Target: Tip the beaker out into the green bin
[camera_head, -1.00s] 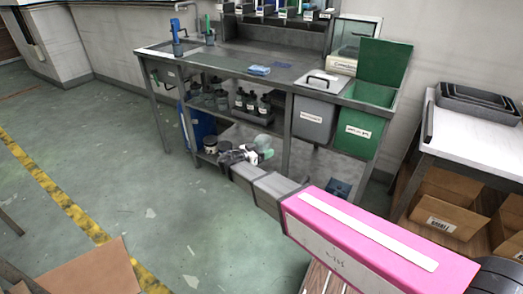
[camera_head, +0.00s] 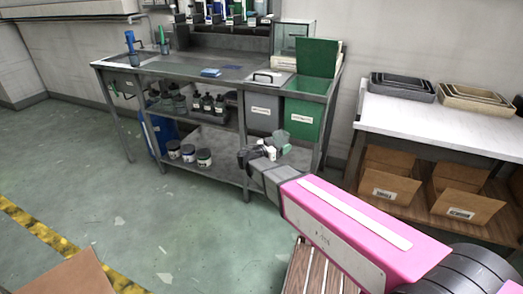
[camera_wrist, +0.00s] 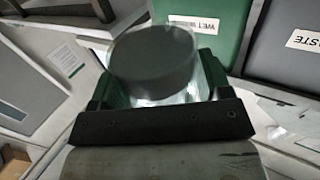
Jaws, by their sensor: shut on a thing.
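The green bin (camera_head: 303,121) hangs at the right end of the steel bench, with its green lid (camera_head: 317,58) raised. It also shows at the top of the wrist view (camera_wrist: 232,14), with a white label. In the wrist view the beaker (camera_wrist: 153,62) sits between the green-sided fingers, with a dark grey round face towards the camera. I cannot tell what it contains.
A grey bin (camera_head: 263,113) hangs left of the green one. Bottles and jars (camera_head: 188,153) stand on the bench's lower shelves. A white-topped table (camera_head: 430,120) with trays above and cardboard boxes below stands at right. The floor at left is open.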

